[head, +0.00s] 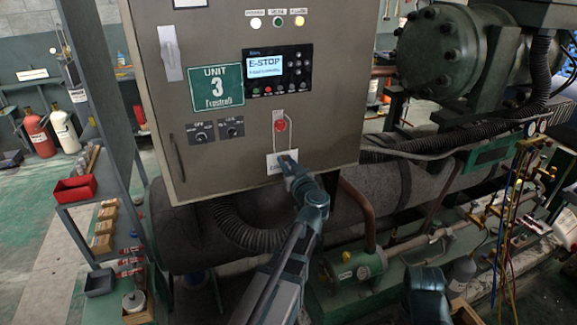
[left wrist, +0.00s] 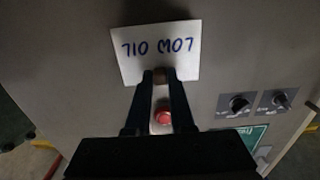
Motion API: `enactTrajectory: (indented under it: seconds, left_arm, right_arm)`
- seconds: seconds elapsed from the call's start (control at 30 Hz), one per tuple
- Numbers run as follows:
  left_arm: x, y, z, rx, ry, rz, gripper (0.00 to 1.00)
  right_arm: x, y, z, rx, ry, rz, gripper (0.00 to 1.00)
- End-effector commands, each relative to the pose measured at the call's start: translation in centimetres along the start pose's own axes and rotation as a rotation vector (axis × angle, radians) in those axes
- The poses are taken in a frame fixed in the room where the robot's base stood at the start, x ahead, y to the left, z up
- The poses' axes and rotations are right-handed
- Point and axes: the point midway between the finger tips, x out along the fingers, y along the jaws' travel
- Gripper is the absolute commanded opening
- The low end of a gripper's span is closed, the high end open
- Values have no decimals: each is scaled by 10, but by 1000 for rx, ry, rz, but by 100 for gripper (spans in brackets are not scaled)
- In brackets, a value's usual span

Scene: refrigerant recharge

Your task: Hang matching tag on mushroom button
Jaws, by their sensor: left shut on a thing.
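The white tag (head: 282,166) with handwriting is low on the grey cabinet front, below the red mushroom button (head: 281,126). My left gripper (head: 287,163) reaches up from below and is shut on the tag. In the left wrist view the tag (left wrist: 157,48) reads "LOW OIL" upside down, with a brownish part pinched between the fingertips (left wrist: 161,76). The red button (left wrist: 162,117) shows between the fingers there. My right gripper is unclear.
The cabinet carries a green "UNIT 3" sign (head: 217,88), an "E-STOP" display (head: 278,72) and two black knobs (head: 217,131). Pipes and a large tank (head: 370,200) lie below and behind it. A shelf with a red bin (head: 75,188) stands left.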

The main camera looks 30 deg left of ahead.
Motion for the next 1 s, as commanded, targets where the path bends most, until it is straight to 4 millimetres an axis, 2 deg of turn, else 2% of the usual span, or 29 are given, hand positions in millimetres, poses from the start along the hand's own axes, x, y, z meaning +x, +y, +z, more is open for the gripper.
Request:
enactTrajectory:
  seconds: [0.5,0.7,1.0]
  left_arm:
    - [35,0,1,0,0,0,0]
    - [33,0,17,0,0,0,0]
    - [33,0,25,0,0,0,0]
  right_arm:
    - [1,0,0,0,0,0,0]
    - [17,-2,-1,0,0,0,0]
    - [25,-2,-2,0,0,0,0]
